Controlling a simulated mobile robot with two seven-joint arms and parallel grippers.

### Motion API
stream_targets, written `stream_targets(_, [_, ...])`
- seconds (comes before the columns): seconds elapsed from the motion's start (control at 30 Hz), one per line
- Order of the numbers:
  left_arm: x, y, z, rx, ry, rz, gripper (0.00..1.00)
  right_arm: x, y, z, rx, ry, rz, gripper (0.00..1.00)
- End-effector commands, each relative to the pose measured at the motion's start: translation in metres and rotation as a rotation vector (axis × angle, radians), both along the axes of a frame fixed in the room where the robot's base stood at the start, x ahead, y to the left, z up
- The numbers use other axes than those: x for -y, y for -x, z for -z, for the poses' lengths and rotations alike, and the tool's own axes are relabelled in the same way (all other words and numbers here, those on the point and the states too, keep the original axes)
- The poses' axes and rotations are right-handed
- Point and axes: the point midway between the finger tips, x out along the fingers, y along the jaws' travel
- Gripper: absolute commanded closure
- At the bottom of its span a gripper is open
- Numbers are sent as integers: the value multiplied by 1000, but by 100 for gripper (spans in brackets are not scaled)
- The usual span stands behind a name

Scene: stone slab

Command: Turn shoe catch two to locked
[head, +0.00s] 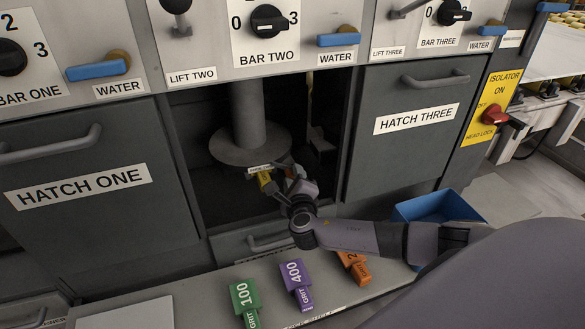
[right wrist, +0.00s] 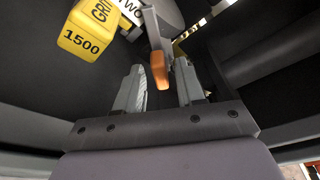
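A grey lever with an orange tip (right wrist: 158,68), which looks like shoe catch two, shows in the right wrist view. My right gripper (right wrist: 160,80) is open, its two fingers apart on either side of the orange tip; I see no clear contact. In the head view, my right gripper (head: 281,183) reaches into the open bay under bar two, just below the round disc (head: 250,145). A yellow block marked GRIT 1500 (right wrist: 85,38) sits beside it under the disc; it also shows in the head view (head: 266,183). The catch is mostly hidden by the gripper there. My left gripper is not in view.
Hatch one (head: 85,195) and hatch three (head: 410,125) flank the bay and are shut. Green (head: 244,296), purple (head: 297,278) and orange (head: 354,265) grit blocks lie on the ledge below. A blue bin (head: 440,207) stands at the right, behind my right forearm.

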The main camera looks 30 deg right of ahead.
Motion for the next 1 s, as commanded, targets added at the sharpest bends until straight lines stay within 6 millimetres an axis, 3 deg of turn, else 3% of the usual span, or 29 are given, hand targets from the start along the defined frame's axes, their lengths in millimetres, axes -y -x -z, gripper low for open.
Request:
stream_targets(0.27, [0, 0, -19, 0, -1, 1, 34, -5, 23, -3, -2, -1, 0, 62])
stream_targets(1.0, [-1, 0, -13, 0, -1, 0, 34, -20, 67, -2, 0, -3, -2, 62])
